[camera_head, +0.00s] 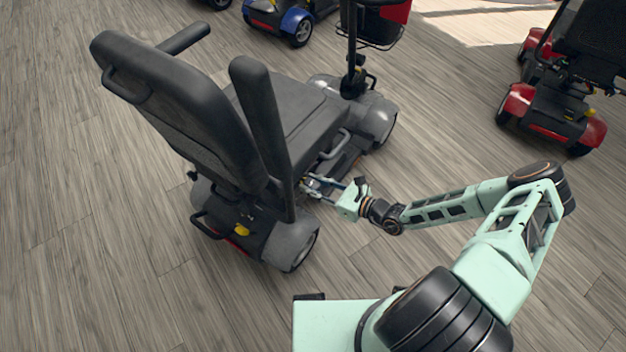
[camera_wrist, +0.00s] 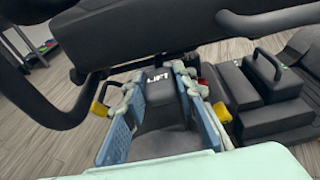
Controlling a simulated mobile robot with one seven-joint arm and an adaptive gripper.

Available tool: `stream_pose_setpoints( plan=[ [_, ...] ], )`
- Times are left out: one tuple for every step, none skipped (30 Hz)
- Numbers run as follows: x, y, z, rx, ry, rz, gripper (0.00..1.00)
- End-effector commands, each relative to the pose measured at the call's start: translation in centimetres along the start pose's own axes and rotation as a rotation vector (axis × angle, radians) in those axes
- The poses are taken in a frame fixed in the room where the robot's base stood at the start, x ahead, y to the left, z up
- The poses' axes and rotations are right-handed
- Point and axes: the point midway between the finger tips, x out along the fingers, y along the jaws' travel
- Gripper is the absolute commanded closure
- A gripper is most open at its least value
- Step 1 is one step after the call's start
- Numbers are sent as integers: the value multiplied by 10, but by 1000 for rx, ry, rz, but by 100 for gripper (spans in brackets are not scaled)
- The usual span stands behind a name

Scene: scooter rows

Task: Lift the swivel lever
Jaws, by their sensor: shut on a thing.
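The swivel lever (camera_wrist: 159,90) shows in the wrist view as a dark grey tab with pale lettering, apparently "LIFT", below the seat's edge. My gripper (camera_wrist: 156,78) has one finger on each side of it and is shut on it. In the head view, my gripper (camera_head: 312,184) reaches in from the right, under the side of the grey scooter's seat (camera_head: 300,122). The lever itself is hidden there by the seat and armrest.
A seat-side bar (camera_wrist: 265,20) and armrest (camera_head: 262,115) are close by. A black block with a handle (camera_wrist: 265,90) lies right of the gripper in the wrist view. A red scooter (camera_head: 550,110) stands at right. Wooden floor is free around the grey scooter.

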Motion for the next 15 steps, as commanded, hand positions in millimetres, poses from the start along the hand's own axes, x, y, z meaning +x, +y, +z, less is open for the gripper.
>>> stream_pose_setpoints(
  plan=[
    [-1,0,5,-1,6,0,100],
    [-1,0,5,-1,10,0,100],
    [-1,0,4,-1,14,0,100],
    [-1,0,4,-1,16,0,100],
    [-1,0,4,-1,17,0,100],
    [0,0,3,0,18,0,100],
    [0,0,3,-1,18,0,100],
    [0,0,3,-1,18,0,100],
    [0,0,2,-1,18,0,100],
    [0,0,2,-1,17,0,100],
    [0,0,2,-1,17,0,100],
    [0,0,2,-1,17,0,100],
    [0,0,2,-1,17,0,100],
    [0,0,2,-1,17,0,100],
    [0,0,2,-1,17,0,70]
  ],
)
